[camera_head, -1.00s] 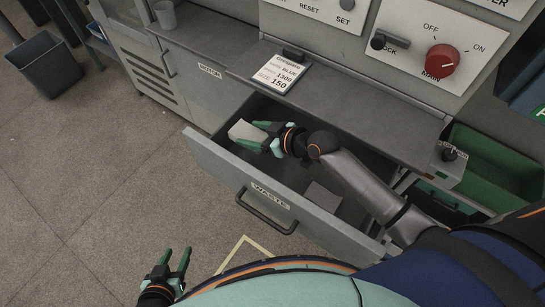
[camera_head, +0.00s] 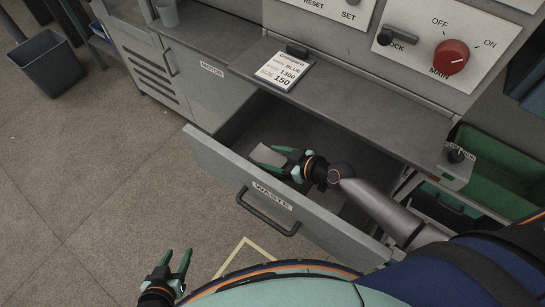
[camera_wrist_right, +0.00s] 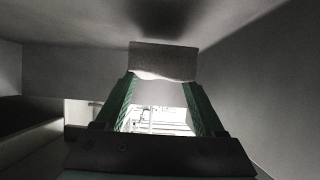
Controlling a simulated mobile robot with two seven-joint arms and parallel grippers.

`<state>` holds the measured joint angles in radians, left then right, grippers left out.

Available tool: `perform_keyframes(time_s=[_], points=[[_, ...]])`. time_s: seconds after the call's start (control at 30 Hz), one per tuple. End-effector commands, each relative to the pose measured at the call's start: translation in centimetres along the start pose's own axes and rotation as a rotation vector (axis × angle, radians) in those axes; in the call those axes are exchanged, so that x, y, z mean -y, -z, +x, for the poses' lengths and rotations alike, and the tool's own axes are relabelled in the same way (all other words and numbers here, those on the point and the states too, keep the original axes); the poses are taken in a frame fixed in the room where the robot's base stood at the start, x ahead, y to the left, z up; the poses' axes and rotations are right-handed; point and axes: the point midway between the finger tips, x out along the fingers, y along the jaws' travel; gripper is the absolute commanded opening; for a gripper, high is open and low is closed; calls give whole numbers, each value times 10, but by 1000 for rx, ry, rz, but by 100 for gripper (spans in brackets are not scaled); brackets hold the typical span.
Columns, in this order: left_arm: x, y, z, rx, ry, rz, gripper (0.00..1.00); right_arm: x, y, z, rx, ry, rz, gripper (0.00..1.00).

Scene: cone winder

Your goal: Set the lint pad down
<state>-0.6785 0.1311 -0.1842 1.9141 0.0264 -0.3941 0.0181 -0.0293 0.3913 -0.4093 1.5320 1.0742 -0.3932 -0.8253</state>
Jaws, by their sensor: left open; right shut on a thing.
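The lint pad is a pale grey block (camera_head: 266,155) inside the open waste drawer (camera_head: 215,168). My right gripper (camera_head: 282,159) is shut on it, reaching in from the right. In the right wrist view the pad (camera_wrist_right: 163,60) sits across the tips of the green fingers of the right gripper (camera_wrist_right: 162,82). The pad is low, between the drawer walls; I cannot tell whether it touches the drawer floor. My left gripper (camera_head: 176,263) is open and empty over the floor at the lower left, outside the drawer.
The drawer front with its handle (camera_head: 268,215) stands out into the aisle. The grey counter (camera_head: 345,110) overhangs the drawer's back and carries a sign card (camera_head: 284,71). A green bin (camera_head: 500,170) is at the right.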

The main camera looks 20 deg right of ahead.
Motion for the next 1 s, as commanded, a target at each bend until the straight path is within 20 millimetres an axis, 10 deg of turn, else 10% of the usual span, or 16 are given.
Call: perform_keyframes(time_s=[0.57,0.6,0.83,1.0], points=[[1,-10,10,0,0,0,50,0,-10,6,0,0,0,19],[1,-10,10,0,0,0,50,0,-10,6,1,1,0,74],[1,-10,10,0,0,0,50,0,-10,6,1,0,0,100],[1,-10,10,0,0,0,50,0,-10,6,0,0,0,100]])
